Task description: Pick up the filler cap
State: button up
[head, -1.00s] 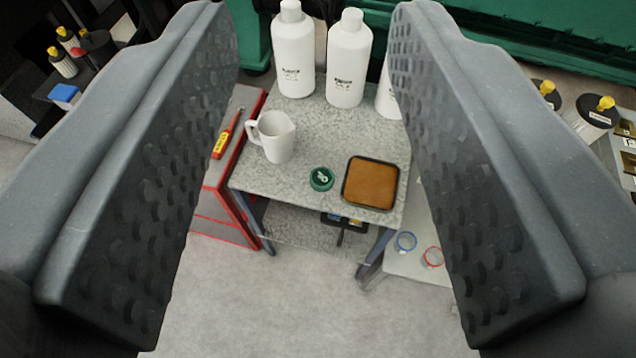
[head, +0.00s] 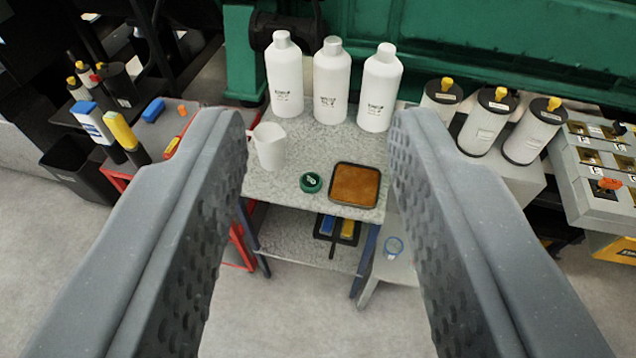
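The filler cap (head: 311,182) is a small round green cap with a pale mark on top. It lies on the grey speckled table (head: 295,185) near its front edge, between a white jug and a square tray. My gripper (head: 316,130) is open and empty. Its two grey dimpled fingers frame the table on the left and right. The cap shows between the fingers, farther off and apart from them.
The white jug (head: 269,146) stands left of the cap; the dark-rimmed brown tray (head: 356,185) is close on its right. White bottles (head: 331,82) stand behind. A lower shelf holds a dark caddy (head: 337,229). Canisters (head: 487,122) stand at right.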

aim_at(310, 182)
jog(key=z, duration=0.2)
jog(key=i, duration=1.2)
jog(key=u, duration=0.35)
